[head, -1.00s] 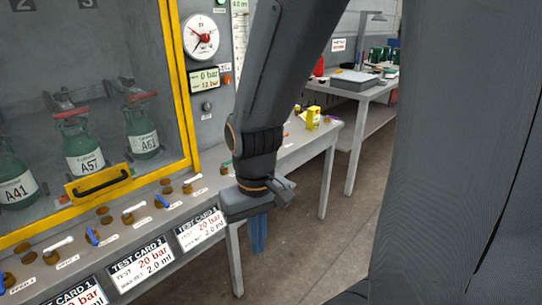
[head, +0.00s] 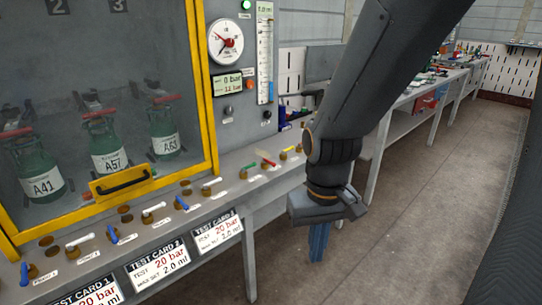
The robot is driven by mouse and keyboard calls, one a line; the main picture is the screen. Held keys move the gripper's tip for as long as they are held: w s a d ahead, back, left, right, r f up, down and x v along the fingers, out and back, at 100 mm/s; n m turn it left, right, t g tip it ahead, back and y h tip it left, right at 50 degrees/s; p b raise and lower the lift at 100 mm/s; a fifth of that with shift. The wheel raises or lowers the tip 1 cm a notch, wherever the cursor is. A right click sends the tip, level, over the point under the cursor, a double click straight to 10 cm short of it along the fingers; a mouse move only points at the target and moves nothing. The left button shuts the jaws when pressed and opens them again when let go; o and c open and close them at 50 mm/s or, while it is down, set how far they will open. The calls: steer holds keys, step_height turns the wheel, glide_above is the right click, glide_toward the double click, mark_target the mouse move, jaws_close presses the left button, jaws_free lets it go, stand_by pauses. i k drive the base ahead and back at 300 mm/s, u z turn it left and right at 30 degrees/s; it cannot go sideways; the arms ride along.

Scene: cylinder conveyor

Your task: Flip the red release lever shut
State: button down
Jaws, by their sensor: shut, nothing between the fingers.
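A small red lever (head: 267,161) stands on the bench ledge right of the cabinet, between a green-handled lever (head: 250,166) and a yellow one (head: 285,154). It looks tilted, and its exact position is too small to tell. My gripper (head: 319,245) hangs with its blue fingers pointing down, in front of and to the right of the ledge, over the floor. It is shut and empty, apart from the lever and lower in the picture.
A yellow-framed cabinet (head: 211,100) holds several green cylinders with red tops. Blue and white levers line the ledge (head: 232,190), with test cards on its front. A gauge (head: 226,41) is on the panel. Open floor (head: 420,190) lies to the right.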

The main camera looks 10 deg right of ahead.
mark_target(265, 160)
steer(key=i, duration=0.3)
steer(key=k, duration=0.65)
steer(key=z, duration=0.4)
steer(key=i, duration=1.5)
steer(key=u, duration=0.8)
